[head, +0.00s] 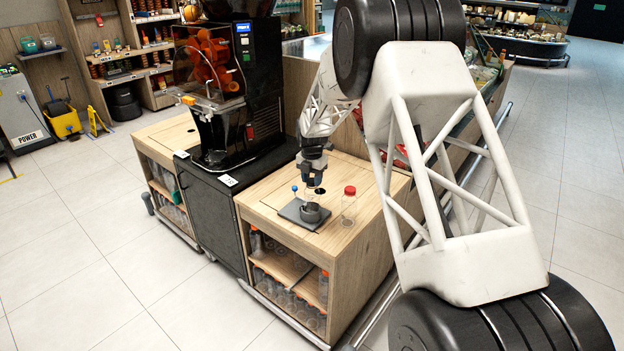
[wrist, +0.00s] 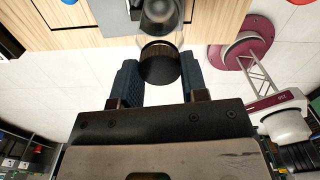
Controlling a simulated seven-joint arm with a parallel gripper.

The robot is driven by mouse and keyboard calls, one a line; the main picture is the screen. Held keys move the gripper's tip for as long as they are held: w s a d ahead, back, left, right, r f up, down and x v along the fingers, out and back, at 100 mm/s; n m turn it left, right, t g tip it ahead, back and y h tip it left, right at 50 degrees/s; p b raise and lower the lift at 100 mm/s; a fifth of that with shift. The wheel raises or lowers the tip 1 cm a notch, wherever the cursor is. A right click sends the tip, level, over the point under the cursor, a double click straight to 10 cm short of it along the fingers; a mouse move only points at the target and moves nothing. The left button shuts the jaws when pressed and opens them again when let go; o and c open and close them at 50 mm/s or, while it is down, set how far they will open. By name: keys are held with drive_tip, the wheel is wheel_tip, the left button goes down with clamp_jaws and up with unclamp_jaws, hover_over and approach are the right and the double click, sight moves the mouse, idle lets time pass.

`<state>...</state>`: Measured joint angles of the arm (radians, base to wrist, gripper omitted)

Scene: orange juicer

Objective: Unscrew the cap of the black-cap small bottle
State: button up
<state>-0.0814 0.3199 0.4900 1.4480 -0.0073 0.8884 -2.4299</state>
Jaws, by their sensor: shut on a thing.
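In the wrist view, the black cap (wrist: 159,69) lies between the two fingers of my gripper (wrist: 161,80), which is shut on it. The clear small bottle (wrist: 161,40) shows just beyond the cap, lined up with it; I cannot tell how far the cap is turned. In the head view, my gripper (head: 313,178) points down over a grey holder (head: 311,213) on a dark plate (head: 291,212) on the wooden counter. The bottle is small there and mostly hidden by the gripper and holder.
A clear bottle with a red cap (head: 349,191) stands right of the holder. A blue ball knob (head: 295,188) rises at the plate's left. The black orange juicer (head: 225,90) stands to the left. The counter's front (head: 262,198) is clear.

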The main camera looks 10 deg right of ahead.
sight(312, 180)
drive_tip(key=shift+n, duration=0.8)
drive_tip(key=shift+n, duration=2.5)
drive_tip(key=o, duration=1.4)
drive_tip(key=shift+r, duration=0.1)
drive_tip(key=shift+r, duration=1.65)
